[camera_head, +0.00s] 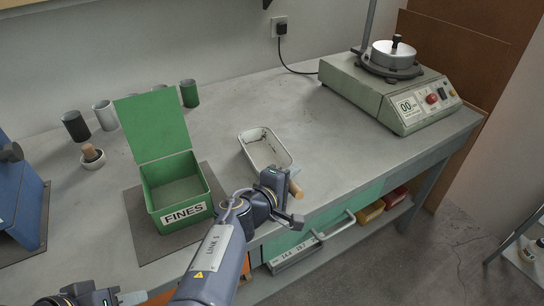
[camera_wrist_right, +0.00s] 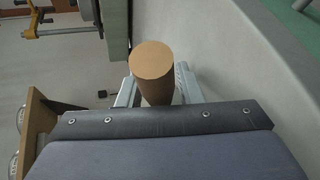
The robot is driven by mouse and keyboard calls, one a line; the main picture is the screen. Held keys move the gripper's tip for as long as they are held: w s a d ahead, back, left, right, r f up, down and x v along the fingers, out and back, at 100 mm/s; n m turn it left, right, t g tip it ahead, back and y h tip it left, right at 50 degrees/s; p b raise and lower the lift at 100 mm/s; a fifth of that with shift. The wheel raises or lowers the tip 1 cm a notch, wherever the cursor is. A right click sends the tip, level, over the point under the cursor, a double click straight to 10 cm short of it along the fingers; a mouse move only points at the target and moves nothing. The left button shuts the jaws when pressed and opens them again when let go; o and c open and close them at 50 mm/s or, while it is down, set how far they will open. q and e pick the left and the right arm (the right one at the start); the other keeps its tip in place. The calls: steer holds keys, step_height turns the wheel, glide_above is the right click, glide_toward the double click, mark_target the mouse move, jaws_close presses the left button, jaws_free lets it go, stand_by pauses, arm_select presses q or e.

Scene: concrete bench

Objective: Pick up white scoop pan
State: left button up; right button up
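The white scoop pan (camera_head: 283,157) is a shallow, scuffed tray lying on the bench. Its wooden handle (camera_head: 296,189) points towards the bench's front edge. My right gripper (camera_head: 290,198) is at this handle, and the pan's near end is partly hidden behind it. In the right wrist view the round end of the handle (camera_wrist_right: 151,61) stands between the two pale fingers of the right gripper (camera_wrist_right: 157,92). They flank it closely; contact on both sides is not clear. My left gripper (camera_head: 130,298) is only partly in view at the bottom edge, away from the pan.
A green open-lidded box marked FINES (camera_head: 185,213) stands on a dark mat (camera_head: 140,228) left of the pan. Several cups (camera_head: 105,115) stand at the back left. A green-grey machine with a metal pot (camera_head: 393,90) is at the right. The bench between is clear.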

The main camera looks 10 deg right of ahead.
jaws_close()
steer(key=shift+r, duration=0.1)
stand_by(0.3)
